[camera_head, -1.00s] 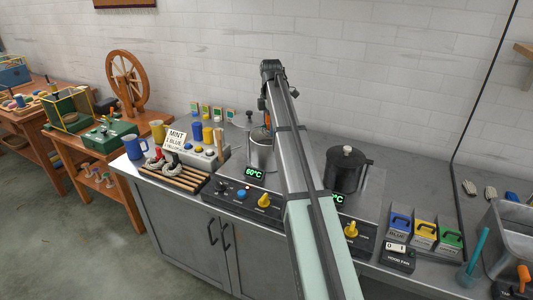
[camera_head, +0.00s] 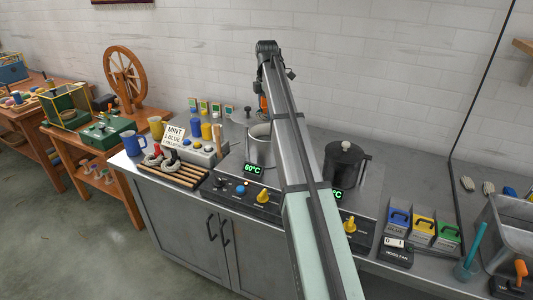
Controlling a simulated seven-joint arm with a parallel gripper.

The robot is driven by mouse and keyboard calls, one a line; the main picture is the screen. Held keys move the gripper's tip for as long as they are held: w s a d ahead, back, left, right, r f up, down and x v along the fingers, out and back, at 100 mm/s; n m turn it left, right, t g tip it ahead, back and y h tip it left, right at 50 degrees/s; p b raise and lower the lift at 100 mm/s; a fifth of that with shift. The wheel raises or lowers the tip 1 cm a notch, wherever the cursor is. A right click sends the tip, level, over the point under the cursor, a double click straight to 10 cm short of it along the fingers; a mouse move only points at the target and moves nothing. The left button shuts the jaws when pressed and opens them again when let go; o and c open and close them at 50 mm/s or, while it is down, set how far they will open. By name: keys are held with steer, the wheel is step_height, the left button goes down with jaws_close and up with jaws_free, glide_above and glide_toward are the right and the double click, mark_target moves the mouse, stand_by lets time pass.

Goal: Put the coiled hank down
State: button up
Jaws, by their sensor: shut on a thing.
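My gripper (camera_head: 264,104) hangs from the end of my arm above the open metal pot (camera_head: 258,146) on the left hotplate. Only a dark and orange part of it shows; my arm hides most of it and its fingertips. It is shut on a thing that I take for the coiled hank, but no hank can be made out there. Two pale grey coiled hanks (camera_head: 153,158) lie side by side on the wooden slatted rack (camera_head: 184,177) at the left of the counter.
A card reading MINT (camera_head: 174,136) stands behind the rack, beside a grey box with coloured knobs (camera_head: 197,149). A blue mug (camera_head: 134,144) is at the left end. A lidded dark pot (camera_head: 343,166) stands right of my arm. The rack's front slats are bare.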

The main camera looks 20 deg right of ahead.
mark_target(266, 120)
step_height(266, 120, down, 18)
steer(key=shift+r, duration=0.25)
stand_by(0.4)
steer(key=shift+f, duration=0.15)
steer(key=o, duration=0.7)
steer(key=shift+o, duration=0.2)
step_height(266, 120, up, 12)
stand_by(0.5)
